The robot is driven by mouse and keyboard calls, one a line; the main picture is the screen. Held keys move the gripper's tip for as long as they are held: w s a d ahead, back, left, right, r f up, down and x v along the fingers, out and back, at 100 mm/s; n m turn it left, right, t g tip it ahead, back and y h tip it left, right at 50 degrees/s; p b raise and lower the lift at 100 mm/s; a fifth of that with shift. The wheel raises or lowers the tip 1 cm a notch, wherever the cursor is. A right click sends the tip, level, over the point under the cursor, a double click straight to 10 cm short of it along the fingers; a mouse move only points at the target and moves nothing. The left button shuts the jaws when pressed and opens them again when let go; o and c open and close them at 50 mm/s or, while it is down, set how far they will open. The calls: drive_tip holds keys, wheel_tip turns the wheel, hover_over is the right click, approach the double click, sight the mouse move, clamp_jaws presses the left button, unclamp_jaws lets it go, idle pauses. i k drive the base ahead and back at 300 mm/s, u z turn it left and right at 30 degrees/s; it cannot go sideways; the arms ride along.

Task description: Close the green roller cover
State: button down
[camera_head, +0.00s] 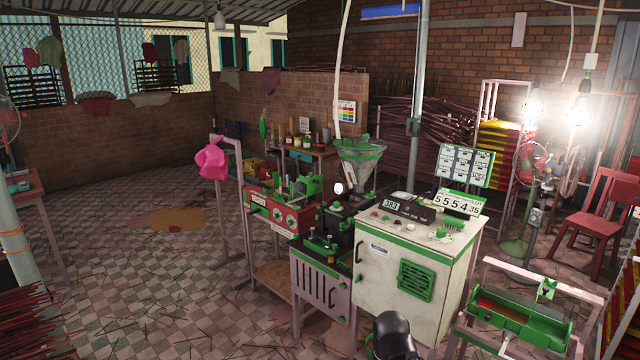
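A red machine (278,213) with knobs stands at the centre, left of the hopper. Green parts (308,187) stand up on its top; they may be the roller cover, but I cannot tell for sure or see a hinge clearly. A green trough (520,318) on a pale frame stands at the lower right, with a reddish inside showing from above and a green upright piece (547,289) at its back. A dark rounded part at the bottom edge seems to be my arm. No gripper fingers show.
A white control cabinet (416,262) stands right of the red machine, with a green-rimmed hopper (360,160) behind. A pink bag (212,160) hangs on a frame at left. A red chair (592,215) stands at right. The tiled floor (130,250) at left is mostly free.

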sight(314, 184)
drive_tip(key=u, duration=0.3)
drive_tip(key=i, duration=2.75)
drive_tip(key=z, duration=0.3)
